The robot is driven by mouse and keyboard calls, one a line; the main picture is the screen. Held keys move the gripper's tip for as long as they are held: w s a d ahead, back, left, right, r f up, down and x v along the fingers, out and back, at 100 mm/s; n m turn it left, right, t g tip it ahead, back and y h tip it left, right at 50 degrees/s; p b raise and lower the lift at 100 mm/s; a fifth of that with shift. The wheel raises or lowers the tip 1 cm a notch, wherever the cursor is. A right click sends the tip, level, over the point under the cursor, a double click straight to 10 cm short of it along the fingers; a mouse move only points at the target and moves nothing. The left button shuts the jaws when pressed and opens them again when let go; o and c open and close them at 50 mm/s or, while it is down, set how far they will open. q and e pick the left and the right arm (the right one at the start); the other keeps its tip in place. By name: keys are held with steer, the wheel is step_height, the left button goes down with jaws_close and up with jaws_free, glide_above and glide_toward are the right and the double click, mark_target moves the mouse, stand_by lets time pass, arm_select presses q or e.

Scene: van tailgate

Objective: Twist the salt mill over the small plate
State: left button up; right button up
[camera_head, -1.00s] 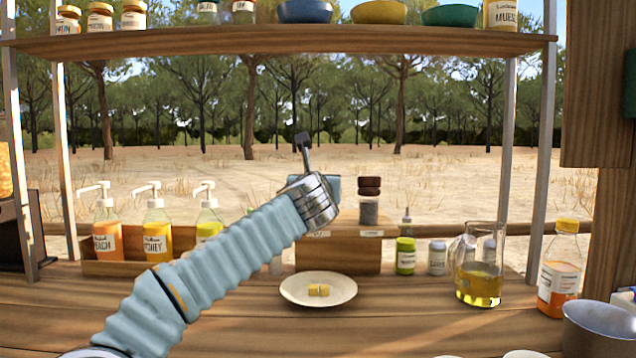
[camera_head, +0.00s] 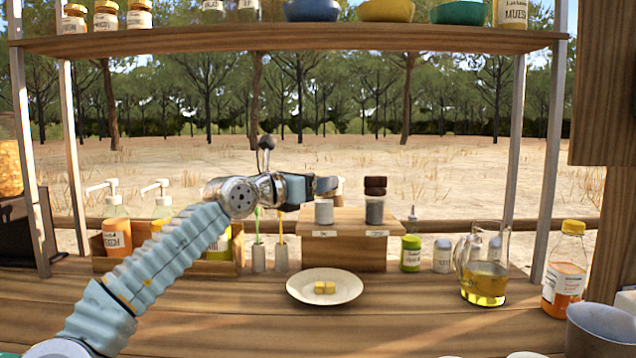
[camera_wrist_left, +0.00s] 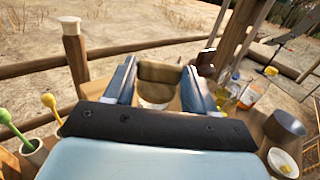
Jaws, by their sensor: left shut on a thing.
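The salt mill (camera_head: 324,212) stands upright at the left of a small wooden stand (camera_head: 345,255); its pale body shows below my gripper. My left gripper (camera_head: 322,188) reaches in from the left and is shut on the mill's top. In the left wrist view the mill's brown wooden top (camera_wrist_left: 160,75) sits between the two fingers, and the pale body below is mostly hidden. The small plate (camera_head: 298,293), cream-coloured with two yellow cubes on it, lies on the counter in front of the stand. My right gripper is not in view.
A dark-topped mill (camera_head: 375,210) stands close to the right on the same stand. A green bottle (camera_head: 411,253), a glass jug of yellow liquid (camera_head: 484,280) and an orange bottle (camera_head: 564,270) stand further right. Pump bottles and two small cups are left. The front counter is mostly clear.

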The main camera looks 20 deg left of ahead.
arm_select(q)
steer(key=shift+a+m+h, duration=0.1)
steer(key=shift+m+h, duration=0.2)
steer(key=shift+h, duration=0.1)
steer(key=o, duration=1)
steer(key=shift+o, duration=0.2)
steer(key=b+v, duration=0.6)
steer(key=v, duration=0.7)
steer(key=shift+s+a+r, duration=0.15)
steer(key=shift+s+a, duration=0.05)
steer(key=shift+s, duration=0.1)
